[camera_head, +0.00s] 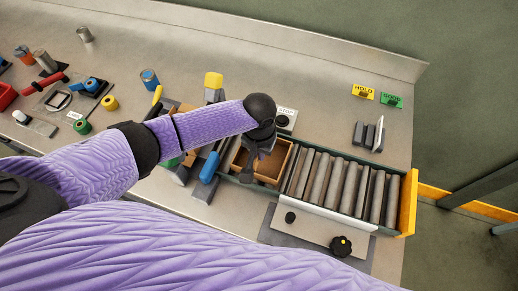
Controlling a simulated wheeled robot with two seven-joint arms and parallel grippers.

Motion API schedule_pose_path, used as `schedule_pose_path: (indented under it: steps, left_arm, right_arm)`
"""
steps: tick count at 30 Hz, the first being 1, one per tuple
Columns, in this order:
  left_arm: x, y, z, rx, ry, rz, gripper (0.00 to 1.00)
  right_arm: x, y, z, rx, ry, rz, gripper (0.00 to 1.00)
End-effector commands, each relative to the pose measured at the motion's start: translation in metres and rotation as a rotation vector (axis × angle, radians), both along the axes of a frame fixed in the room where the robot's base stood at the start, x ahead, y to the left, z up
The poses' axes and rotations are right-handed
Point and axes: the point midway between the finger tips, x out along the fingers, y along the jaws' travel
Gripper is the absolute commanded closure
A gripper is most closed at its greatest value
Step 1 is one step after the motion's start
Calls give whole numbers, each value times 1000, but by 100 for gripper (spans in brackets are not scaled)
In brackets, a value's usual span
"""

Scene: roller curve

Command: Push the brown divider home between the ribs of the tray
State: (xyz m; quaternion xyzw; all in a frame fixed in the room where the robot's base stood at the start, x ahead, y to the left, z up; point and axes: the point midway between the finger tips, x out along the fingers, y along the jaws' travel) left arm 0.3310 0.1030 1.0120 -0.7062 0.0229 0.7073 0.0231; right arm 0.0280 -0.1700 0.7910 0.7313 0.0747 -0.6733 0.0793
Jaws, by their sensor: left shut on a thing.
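The brown tray (266,180) sits at the left end of the roller track, its open top facing up. My left gripper (256,156) reaches down over the tray's left part, fingers pointing into it. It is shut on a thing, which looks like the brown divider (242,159). The dark fingers and wrist cover much of it, and its brown is close to the tray's. I cannot tell how deep the divider sits or whether it is between the ribs, which are too small to see. My right gripper is not in view.
Grey rollers (340,184) run right from the tray to a yellow end plate (408,203). A blue-handled tool (209,168) lies close left of the tray. Yellow and green signs (391,100) are at the back right.

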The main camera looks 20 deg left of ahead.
Motion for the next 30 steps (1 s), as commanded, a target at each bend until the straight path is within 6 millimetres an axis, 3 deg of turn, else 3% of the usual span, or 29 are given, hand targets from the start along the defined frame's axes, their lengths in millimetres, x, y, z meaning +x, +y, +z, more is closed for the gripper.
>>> schedule_pose_path:
  steps: [28,30]
  left_arm:
    - [1,0,-8,0,-1,0,100]
    - [1,0,-8,0,-1,0,80]
  right_arm:
    - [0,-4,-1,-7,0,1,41]
    - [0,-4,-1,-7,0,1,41]
